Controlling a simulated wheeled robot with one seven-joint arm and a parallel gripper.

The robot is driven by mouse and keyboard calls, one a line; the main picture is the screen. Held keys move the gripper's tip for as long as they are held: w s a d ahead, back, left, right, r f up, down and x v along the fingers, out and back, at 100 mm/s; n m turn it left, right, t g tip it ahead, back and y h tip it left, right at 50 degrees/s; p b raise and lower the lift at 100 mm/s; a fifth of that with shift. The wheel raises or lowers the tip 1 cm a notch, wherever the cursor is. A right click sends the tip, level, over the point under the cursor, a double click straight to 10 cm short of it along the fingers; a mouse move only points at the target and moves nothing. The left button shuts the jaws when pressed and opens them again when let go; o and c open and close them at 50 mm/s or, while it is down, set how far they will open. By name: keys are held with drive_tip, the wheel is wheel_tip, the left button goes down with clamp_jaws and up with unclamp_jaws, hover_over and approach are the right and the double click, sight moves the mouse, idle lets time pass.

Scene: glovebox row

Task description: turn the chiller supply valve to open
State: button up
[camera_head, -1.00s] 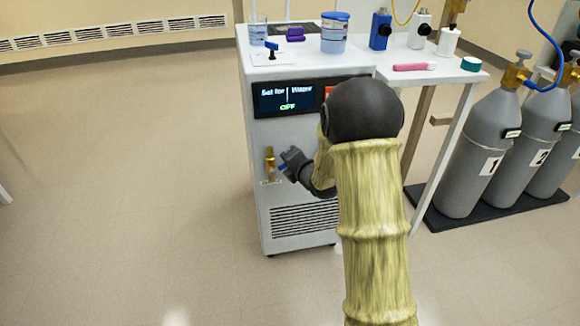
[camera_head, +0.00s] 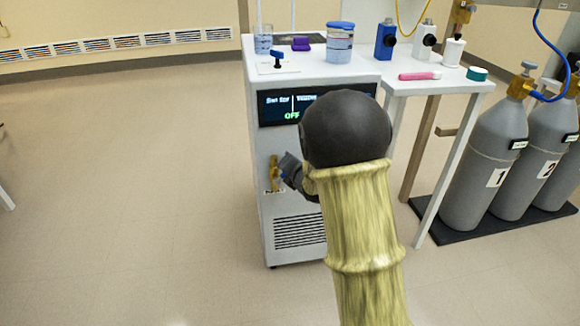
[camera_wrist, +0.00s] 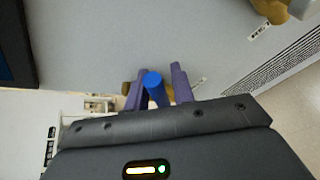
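The chiller (camera_head: 300,212) is a white cabinet with a dark front display reading OFF in green. A brass valve (camera_head: 274,172) sits on its front, left of my gripper (camera_head: 284,170). In the wrist view, the valve's blue handle (camera_wrist: 154,88) stands between the two purple fingers of my gripper (camera_wrist: 158,78). The fingers are apart, with a small gap visible on the handle's right side; contact on the left is unclear. Brass parts of the valve (camera_wrist: 127,88) show behind the fingers. In the head view my arm hides part of the chiller front and most of the handle.
Another brass fitting (camera_wrist: 272,10) with a label is on the same panel in the wrist view. A side table (camera_head: 420,76) holds bottles and a pink item. Grey gas cylinders (camera_head: 485,170) stand at right. The floor left of the chiller is clear.

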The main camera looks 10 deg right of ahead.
drive_tip(key=shift+o, duration=0.6)
